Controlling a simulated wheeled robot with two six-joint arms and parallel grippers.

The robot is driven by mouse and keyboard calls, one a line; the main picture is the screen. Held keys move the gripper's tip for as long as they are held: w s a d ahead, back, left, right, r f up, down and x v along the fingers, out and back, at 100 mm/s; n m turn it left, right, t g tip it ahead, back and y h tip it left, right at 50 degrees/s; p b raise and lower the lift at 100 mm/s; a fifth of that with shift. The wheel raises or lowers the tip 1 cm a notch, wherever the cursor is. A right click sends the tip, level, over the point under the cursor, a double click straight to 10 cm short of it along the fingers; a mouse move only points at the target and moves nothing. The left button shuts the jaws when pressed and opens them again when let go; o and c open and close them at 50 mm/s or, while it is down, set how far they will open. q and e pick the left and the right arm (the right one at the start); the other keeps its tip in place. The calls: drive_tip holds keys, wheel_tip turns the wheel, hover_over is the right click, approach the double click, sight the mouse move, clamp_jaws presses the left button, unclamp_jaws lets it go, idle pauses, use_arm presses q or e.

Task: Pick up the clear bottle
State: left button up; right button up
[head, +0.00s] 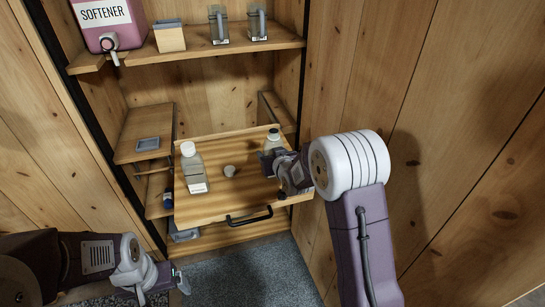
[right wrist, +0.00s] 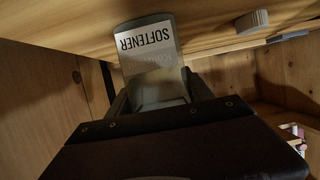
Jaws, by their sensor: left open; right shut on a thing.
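The clear bottle (head: 271,143), greyish with a dark cap, stands at the right of the pull-out wooden board (head: 226,203) in the head view. My right gripper (head: 284,170) is shut on it from the right and front, partly hiding its body. In the right wrist view the bottle (right wrist: 157,88) sits between the fingers with its white "SOFTENER" label (right wrist: 148,43) upside down. I cannot tell whether it is clear of the board. My left gripper (head: 160,287) is open and empty at the lower left, above the floor.
A pale bottle with a white cap (head: 193,169) stands on the board's left, with a small grey round piece (head: 229,171) beside it. The board has a black handle (head: 249,216). A pink softener jug (head: 108,27) and clear containers (head: 219,26) stand on the upper shelf.

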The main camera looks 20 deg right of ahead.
sight(273, 142)
drive_tip(key=r, duration=0.1)
drive_tip(key=r+p, duration=0.1)
drive_tip(key=r, duration=0.3)
drive_tip(key=shift+s+d, duration=0.15)
drive_tip(key=shift+d, duration=0.2)
drive_tip(key=s+d+r+p, duration=0.4)
drive_tip(key=s+d+r, duration=0.2)
drive_tip(key=d, duration=0.2)
drive_tip(key=shift+s+d, duration=0.35)
